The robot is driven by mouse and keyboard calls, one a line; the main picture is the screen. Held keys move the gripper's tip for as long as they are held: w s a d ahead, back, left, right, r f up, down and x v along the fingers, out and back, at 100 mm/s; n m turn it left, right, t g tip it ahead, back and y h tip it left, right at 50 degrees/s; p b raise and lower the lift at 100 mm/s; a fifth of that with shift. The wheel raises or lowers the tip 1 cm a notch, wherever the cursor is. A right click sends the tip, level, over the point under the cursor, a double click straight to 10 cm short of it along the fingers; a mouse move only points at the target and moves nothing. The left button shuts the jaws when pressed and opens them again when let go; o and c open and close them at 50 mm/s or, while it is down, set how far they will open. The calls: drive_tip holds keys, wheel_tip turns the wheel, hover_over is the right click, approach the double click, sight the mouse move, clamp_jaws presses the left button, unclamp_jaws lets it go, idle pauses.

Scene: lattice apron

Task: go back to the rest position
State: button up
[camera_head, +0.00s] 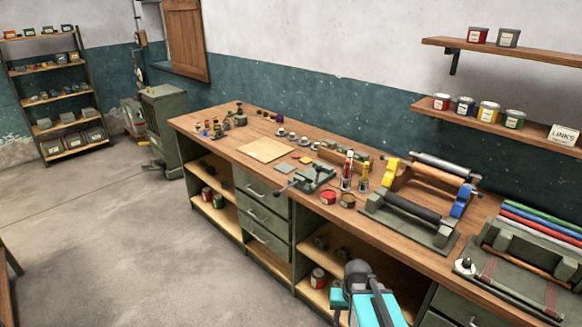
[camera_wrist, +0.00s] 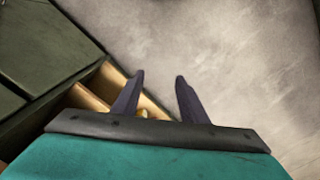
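My gripper (camera_wrist: 160,77) shows in the wrist view with its two dark fingers apart and nothing between the tips. Behind the fingers are the grey floor and the bench's green front with wooden shelves. In the head view my arm, grey and turquoise, is at the bottom, in front of the workbench (camera_head: 225,143). The fingers cannot be made out in the head view.
Wall shelves (camera_head: 500,125) with cans hang at right. A green cabinet (camera_head: 165,125) stands beyond the bench. The floor (camera_head: 130,240) at left is clear.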

drive_tip(key=s+f+n+g+b, duration=0.1)
drive_tip(key=s+f+g+b, duration=0.4)
drive_tip(key=s+f+b, duration=0.8)
drive_tip(key=s+f, duration=0.7)
drive_tip(key=f, duration=0.2)
drive_tip(key=s+a+f, duration=0.1)
drive_tip(key=s+f, duration=0.5)
drive_tip(key=f, duration=0.3)
drive_tip(key=shift+s+f+g, duration=0.35)
drive_tip(key=shift+f+g, duration=0.05)
